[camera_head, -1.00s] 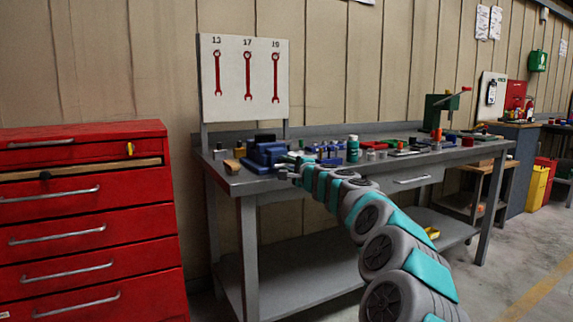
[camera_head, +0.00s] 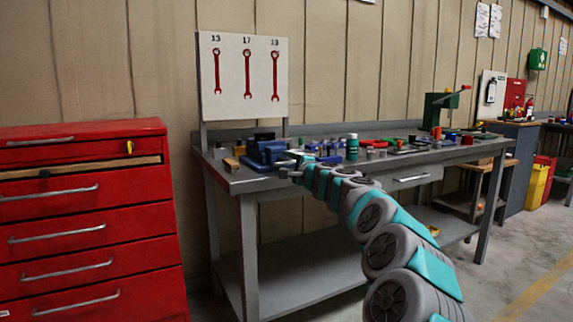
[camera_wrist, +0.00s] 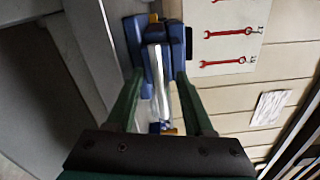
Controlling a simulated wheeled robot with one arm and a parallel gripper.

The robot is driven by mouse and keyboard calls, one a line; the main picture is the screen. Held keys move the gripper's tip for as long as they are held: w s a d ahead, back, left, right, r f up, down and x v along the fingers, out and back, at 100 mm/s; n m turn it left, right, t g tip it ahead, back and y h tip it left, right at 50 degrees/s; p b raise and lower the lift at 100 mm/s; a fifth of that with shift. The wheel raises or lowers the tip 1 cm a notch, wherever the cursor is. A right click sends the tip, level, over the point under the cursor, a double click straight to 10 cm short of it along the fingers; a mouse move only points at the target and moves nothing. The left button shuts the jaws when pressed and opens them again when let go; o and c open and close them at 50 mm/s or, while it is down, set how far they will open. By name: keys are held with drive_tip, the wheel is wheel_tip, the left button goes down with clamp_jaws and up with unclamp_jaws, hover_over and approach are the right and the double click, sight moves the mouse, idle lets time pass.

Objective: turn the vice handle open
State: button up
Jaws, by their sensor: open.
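The blue vice (camera_head: 262,152) sits on the left end of the grey workbench (camera_head: 245,186). My gripper (camera_head: 293,164) is at the vice's right front side, and my arm hides part of the vice there. A small grey bar shows at the bench edge by my gripper; I cannot tell whether it is the handle. In the wrist view my gripper (camera_wrist: 160,80) has its two green fingers apart. The blue vice (camera_wrist: 178,38) lies beyond the tips, with a bright metal bar (camera_wrist: 156,62) between the fingers. I cannot tell whether either finger touches it.
A red drawer cabinet (camera_head: 85,220) stands to the left. A white board with red wrenches (camera_head: 245,75) rises behind the vice. A green bottle (camera_head: 352,147) and several small parts stand to the right on the bench. A green machine (camera_head: 437,110) is farther right.

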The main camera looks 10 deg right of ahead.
drive_tip(key=b+v, duration=0.1)
drive_tip(key=v, duration=0.6)
drive_tip(key=shift+s+b, duration=0.15)
drive_tip(key=shift+b, duration=0.2)
